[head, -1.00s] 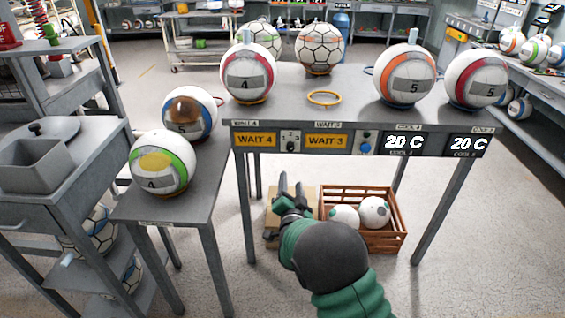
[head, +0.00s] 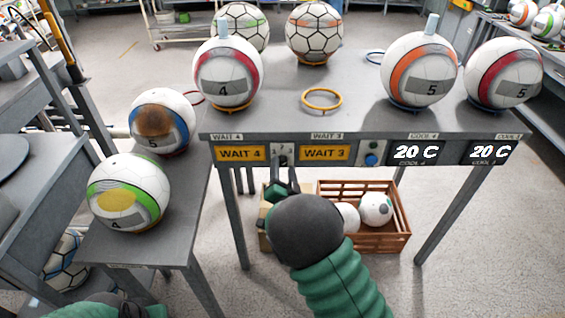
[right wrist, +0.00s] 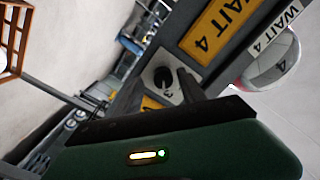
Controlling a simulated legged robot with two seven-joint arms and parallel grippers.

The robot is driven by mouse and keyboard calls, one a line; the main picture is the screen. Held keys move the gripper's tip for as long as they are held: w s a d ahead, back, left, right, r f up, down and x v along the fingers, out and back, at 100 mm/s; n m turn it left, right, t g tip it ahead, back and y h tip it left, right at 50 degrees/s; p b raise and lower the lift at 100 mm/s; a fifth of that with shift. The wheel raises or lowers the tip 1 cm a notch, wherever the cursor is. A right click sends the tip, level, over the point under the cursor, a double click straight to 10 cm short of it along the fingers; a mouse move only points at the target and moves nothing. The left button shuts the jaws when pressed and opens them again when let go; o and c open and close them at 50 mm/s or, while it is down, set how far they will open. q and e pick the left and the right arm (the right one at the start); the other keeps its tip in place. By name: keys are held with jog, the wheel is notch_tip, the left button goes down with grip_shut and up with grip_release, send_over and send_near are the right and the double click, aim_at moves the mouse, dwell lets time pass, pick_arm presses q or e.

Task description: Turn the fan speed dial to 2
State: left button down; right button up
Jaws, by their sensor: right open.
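A small dial (head: 282,149) with a black knob sits on a pale plate between the WAIT 4 and WAIT 3 signs on the table's front edge. Its markings are too small to read surely in the head view. In the right wrist view the black knob (right wrist: 163,77) shows just ahead of my fingers, on a white plate with a digit like 3 beside it. My right gripper (head: 282,170) is open, its two fingers pointing up at the dial from just below. I cannot tell whether they touch it. Only green arm parts of mine show at the lower left.
A blue knob (head: 371,160) sits right of the WAIT 3 sign (head: 325,153). Several balls stand on the grey table (head: 350,100) and on the lower side table (head: 185,225). A wooden crate (head: 385,243) with balls stands on the floor below, right of my arm.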

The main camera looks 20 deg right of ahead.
jog(key=shift+s+a+r, duration=0.1)
jog(key=shift+a+r, duration=0.05)
jog(key=shift+a, duration=0.25)
jog(key=shift+c, duration=1.8)
jog(key=shift+d, duration=0.25)
grip_shut()
pick_arm(q)
jog(key=shift+s+a, duration=0.1)
jog(key=shift+a, duration=0.15)
